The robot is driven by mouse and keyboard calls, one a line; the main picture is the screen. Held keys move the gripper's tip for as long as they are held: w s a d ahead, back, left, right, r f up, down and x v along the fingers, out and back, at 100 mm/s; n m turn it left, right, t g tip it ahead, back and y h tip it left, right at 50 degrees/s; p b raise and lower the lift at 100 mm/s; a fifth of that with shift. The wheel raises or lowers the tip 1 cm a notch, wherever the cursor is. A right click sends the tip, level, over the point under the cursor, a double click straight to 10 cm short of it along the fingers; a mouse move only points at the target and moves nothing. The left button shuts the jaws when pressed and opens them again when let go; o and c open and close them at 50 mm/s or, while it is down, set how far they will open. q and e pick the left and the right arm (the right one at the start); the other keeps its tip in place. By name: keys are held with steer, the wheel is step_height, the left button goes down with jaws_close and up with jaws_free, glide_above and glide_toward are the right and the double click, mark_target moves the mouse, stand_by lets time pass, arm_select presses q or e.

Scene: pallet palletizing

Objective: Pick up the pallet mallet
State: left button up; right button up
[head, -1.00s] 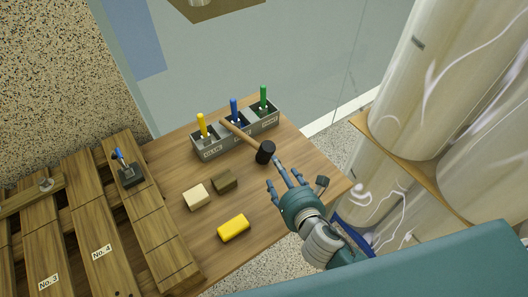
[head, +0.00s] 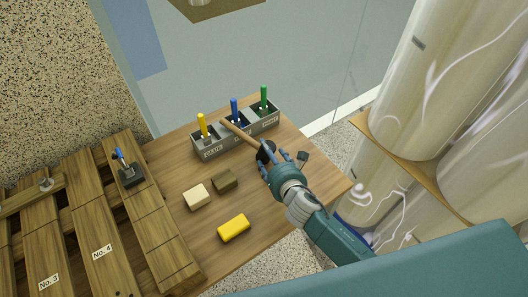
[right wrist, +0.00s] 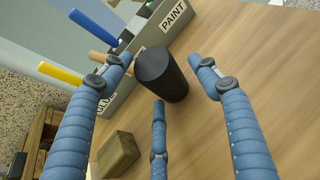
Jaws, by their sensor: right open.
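The mallet has a black cylindrical head and a wooden handle. In the head view its handle (head: 238,132) slants up and left, its end resting on the grey compartment box. The black mallet head (right wrist: 161,74) shows clearly in the right wrist view, between my spread fingers. My right gripper (head: 279,158) is open at the mallet head and partly hides it in the head view. In the right wrist view the open right gripper (right wrist: 160,85) has fingers on both sides of the head and one below it; none clearly grips it. My left gripper is not in view.
The grey box (head: 208,154) holds yellow, blue and green markers. A cream block (head: 196,197), a dark brown block (head: 224,181) and a yellow block (head: 233,228) lie on the table (head: 275,207). Wooden pallets (head: 98,240) stand left; wrapped rolls (head: 432,75) stand right.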

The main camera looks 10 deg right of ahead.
steer(key=shift+s, duration=0.15)
steer(key=c, duration=1.4)
steer(key=shift+d, duration=0.1)
steer(key=shift+c, duration=0.7)
steer(key=shift+r, duration=0.1)
